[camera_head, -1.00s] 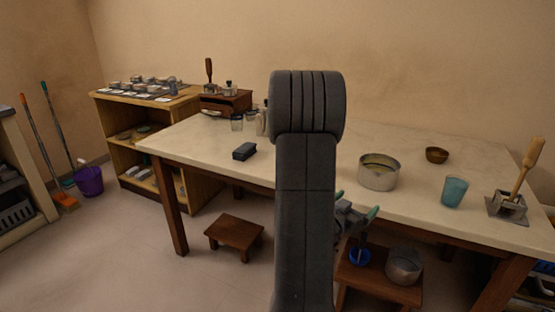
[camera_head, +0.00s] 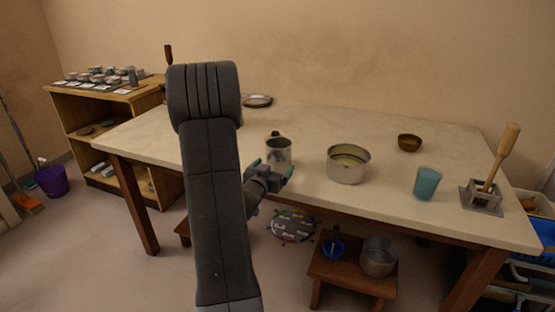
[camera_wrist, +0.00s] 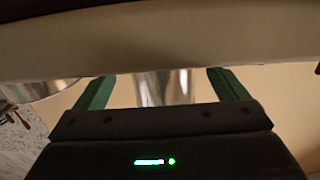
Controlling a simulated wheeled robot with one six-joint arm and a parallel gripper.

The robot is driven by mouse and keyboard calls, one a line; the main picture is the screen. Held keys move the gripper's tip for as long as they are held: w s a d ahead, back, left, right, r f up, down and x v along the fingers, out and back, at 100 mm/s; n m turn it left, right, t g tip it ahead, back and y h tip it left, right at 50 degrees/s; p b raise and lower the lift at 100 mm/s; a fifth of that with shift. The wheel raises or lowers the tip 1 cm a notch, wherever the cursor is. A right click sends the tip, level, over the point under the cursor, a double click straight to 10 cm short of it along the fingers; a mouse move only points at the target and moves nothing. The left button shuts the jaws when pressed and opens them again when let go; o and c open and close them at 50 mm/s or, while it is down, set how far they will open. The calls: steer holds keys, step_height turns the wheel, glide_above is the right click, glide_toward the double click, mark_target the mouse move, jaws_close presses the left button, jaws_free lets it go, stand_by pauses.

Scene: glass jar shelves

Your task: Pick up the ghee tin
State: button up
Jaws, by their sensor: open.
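A small metal tin (camera_head: 279,152) with dark markings stands upright near the front edge of the table, left of a wide pot; I take it to be the ghee tin. My gripper (camera_head: 272,168) is at the table's front edge, just in front of the tin, with its green fingers apart. In the wrist view, my gripper (camera_wrist: 162,76) is open, and a shiny metal surface (camera_wrist: 165,88) shows between the fingers, probably the tin. The tin's lower part is partly hidden by the gripper in the head view. I cannot tell whether the fingers touch it.
The wide metal pot (camera_head: 348,174) stands close right of the tin. A plate (camera_head: 257,101) lies at the back. The table (camera_head: 310,125) is clear behind the tin.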

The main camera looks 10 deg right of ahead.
steer(key=x, duration=0.6)
steer(key=shift+a+r, duration=0.15)
steer(key=shift+r, duration=0.05)
steer(key=c, duration=1.1)
step_height(320, 180, up, 10)
steer(key=shift+r+p, duration=0.1)
steer(key=shift+p, duration=1.15)
steer(key=shift+c, duration=0.2)
steer(key=o, duration=0.5)
steer(key=shift+c, duration=0.2)
steer(key=c, duration=1.1)
